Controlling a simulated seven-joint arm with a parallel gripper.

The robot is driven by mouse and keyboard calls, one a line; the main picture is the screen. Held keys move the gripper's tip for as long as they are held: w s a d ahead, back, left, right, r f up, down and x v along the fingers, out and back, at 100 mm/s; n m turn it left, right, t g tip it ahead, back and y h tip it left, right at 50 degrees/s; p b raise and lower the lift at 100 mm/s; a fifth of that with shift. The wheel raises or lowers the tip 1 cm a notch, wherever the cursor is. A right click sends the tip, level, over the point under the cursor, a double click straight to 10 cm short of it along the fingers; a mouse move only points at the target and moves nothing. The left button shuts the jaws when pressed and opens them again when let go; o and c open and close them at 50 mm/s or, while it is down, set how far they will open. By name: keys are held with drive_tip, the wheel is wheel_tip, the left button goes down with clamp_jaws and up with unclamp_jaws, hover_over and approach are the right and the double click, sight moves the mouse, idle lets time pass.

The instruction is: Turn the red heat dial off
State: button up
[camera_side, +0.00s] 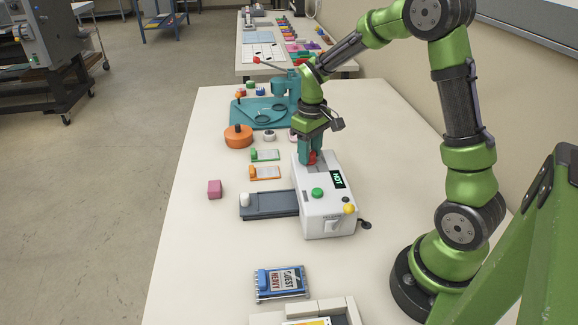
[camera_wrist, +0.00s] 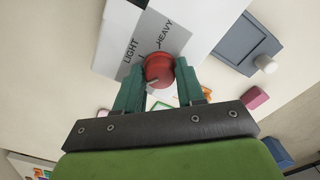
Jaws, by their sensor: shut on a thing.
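The red heat dial (camera_wrist: 159,70) sits on a grey plate (camera_wrist: 172,30) marked LIGHT and HEAVY on the white laminator (camera_side: 325,208). In the side view my gripper (camera_side: 311,160) points down at the machine's far end, and only a bit of the red dial shows there. A small display (camera_side: 338,179) on the laminator reads HOT.
A green button (camera_side: 317,193) and a yellow knob (camera_side: 349,208) are on the laminator. A grey tray with a white knob (camera_side: 268,205) extends left. A blue card holder (camera_side: 281,283) lies in front.

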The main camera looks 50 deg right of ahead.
drive_tip(key=shift+r+n, duration=0.1)
drive_tip(key=shift+n, duration=0.6)
drive_tip(key=o, duration=1)
drive_tip(key=shift+o, duration=0.2)
wheel_tip(320, 180, up, 17)
drive_tip(key=s+a+f+m+t+y, duration=0.2)
drive_tip(key=s+a+m+t, duration=0.2)
drive_tip(key=s+a, duration=1)
drive_tip(key=t, duration=0.3)
drive_tip(key=shift+s, duration=0.3)
